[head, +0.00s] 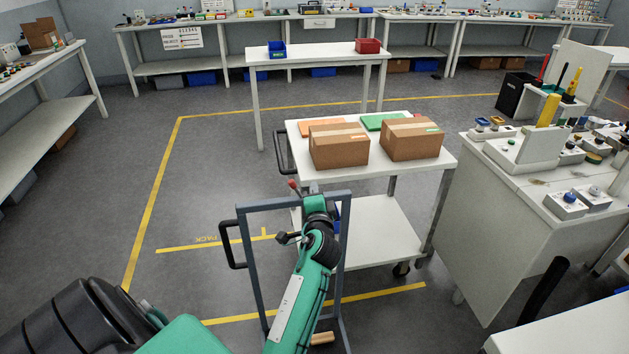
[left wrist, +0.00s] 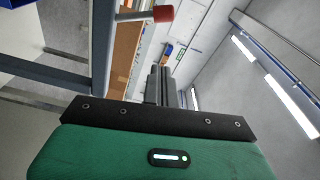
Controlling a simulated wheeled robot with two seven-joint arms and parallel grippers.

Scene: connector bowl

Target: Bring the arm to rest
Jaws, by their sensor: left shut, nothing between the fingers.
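My left arm (head: 298,300), green and black, reaches forward from the bottom of the head view. Its wrist end overlaps a grey upright frame in the picture; I cannot tell whether they touch. My left gripper (left wrist: 162,88) shows in the left wrist view as two dark fingers lying together, with nothing between them. In the head view its fingertips are hidden or too small to make out. My right gripper is in neither view.
The grey frame (head: 254,262) stands before a white cart (head: 388,170) bearing two cardboard boxes (head: 339,147) (head: 411,140). A red knob (left wrist: 163,13) is close to my left gripper. A cluttered white bench (head: 510,180) stands right. Floor at left (head: 90,215) is clear.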

